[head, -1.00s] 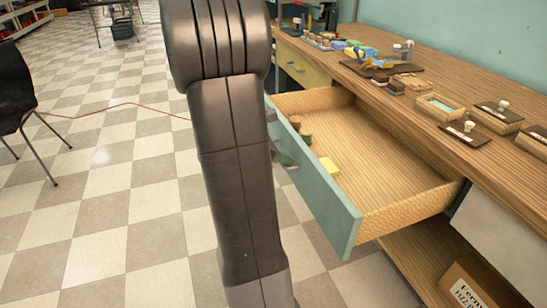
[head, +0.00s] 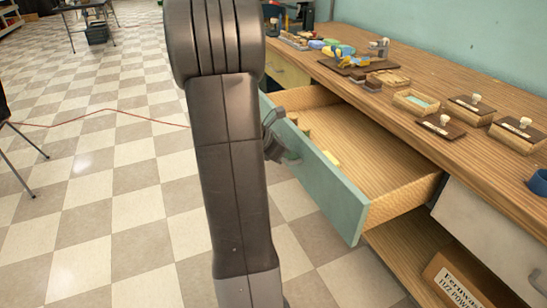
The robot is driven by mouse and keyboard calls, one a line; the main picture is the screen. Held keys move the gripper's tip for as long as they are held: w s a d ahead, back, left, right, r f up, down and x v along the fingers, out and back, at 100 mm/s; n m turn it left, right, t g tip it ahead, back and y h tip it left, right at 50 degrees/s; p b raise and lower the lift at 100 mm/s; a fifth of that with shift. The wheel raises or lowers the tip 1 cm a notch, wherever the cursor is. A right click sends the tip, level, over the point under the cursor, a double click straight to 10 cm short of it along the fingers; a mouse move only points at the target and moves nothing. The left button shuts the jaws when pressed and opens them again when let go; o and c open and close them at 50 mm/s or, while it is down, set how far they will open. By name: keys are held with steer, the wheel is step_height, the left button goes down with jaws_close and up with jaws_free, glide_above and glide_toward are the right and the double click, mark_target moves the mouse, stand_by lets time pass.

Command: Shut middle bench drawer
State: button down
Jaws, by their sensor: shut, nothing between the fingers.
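The middle bench drawer (head: 335,197) has a pale green front and a light wooden inside. It stands pulled out from the bench, partly open. A few small items, among them a yellow block (head: 331,158), lie inside near the front. My gripper (head: 285,152) shows only partly past my arm, at the outer face of the drawer front, near its far half. It is shut with nothing held. The fingertips are hard to make out, and I cannot tell whether they touch the front. My arm hides part of the drawer's far end.
The wooden bench top (head: 420,95) carries soap trays, stamps and a blue cup (head: 538,182). A yellow drawer (head: 287,72) sits closed farther along, and a white panel (head: 485,235) nearer. A cardboard box (head: 455,285) is below. Checkered floor at left is mostly clear.

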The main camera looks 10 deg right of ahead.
steer(key=w+d+p, duration=0.1)
steer(key=w+d, duration=0.1)
steer(key=d, duration=0.6)
steer(key=w+d+p, duration=0.2)
steer(key=w+d, duration=0.1)
steer(key=d, duration=0.6)
steer(key=w+d+p, duration=0.2)
steer(key=w+d, duration=0.1)
steer(key=d, duration=0.6)
steer(key=shift+w+d, duration=0.1)
steer(key=shift+w, duration=0.15)
steer(key=shift+r, duration=0.15)
steer(key=shift+r, duration=0.15)
